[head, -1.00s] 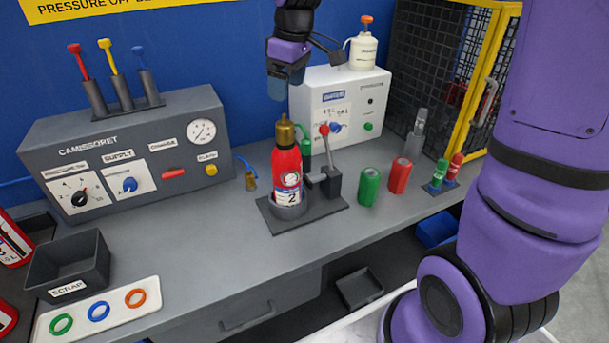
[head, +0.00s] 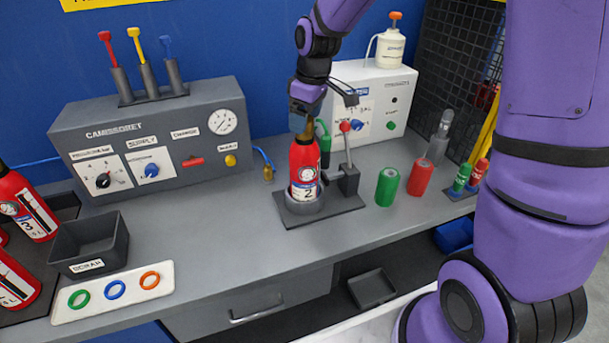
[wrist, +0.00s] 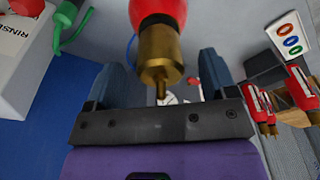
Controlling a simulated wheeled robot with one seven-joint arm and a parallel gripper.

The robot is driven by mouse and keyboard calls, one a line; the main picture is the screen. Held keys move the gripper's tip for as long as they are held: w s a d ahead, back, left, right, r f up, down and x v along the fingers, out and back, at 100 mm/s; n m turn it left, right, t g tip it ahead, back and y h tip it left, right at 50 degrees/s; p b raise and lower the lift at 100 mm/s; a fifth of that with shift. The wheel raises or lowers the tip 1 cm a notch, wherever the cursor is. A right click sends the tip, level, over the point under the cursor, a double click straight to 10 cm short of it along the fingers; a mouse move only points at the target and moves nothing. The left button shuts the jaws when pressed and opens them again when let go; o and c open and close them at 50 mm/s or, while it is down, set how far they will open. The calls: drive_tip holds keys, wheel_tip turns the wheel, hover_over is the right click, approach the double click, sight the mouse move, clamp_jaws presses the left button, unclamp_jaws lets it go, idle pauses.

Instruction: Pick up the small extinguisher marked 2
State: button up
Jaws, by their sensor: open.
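The small red extinguisher marked 2 (head: 304,165) stands upright in a dark round holder (head: 300,206) on the bench. My gripper (head: 305,115) is right above it, pointing down at its brass top. In the wrist view, the brass valve (wrist: 160,62) and part of the red body (wrist: 157,12) show between the two blue-grey fingers of my gripper (wrist: 163,85). The fingers are apart, with a gap visible on either side of the valve. In the head view the gripper hides the upper part of the valve.
A clamp post with a red-knobbed lever (head: 347,160) stands just right of the extinguisher. Green (head: 387,187) and red (head: 420,177) cylinders stand further right. A grey control panel (head: 150,140), scrap bin (head: 88,247) and ring tray (head: 113,291) lie left.

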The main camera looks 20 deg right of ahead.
wheel_tip(320, 180, down, 2)
drive_tip(key=shift+w+a, duration=0.1)
drive_tip(key=shift+a, duration=0.05)
clamp_jaws()
drive_tip(key=shift+r, duration=0.1)
idle(0.4)
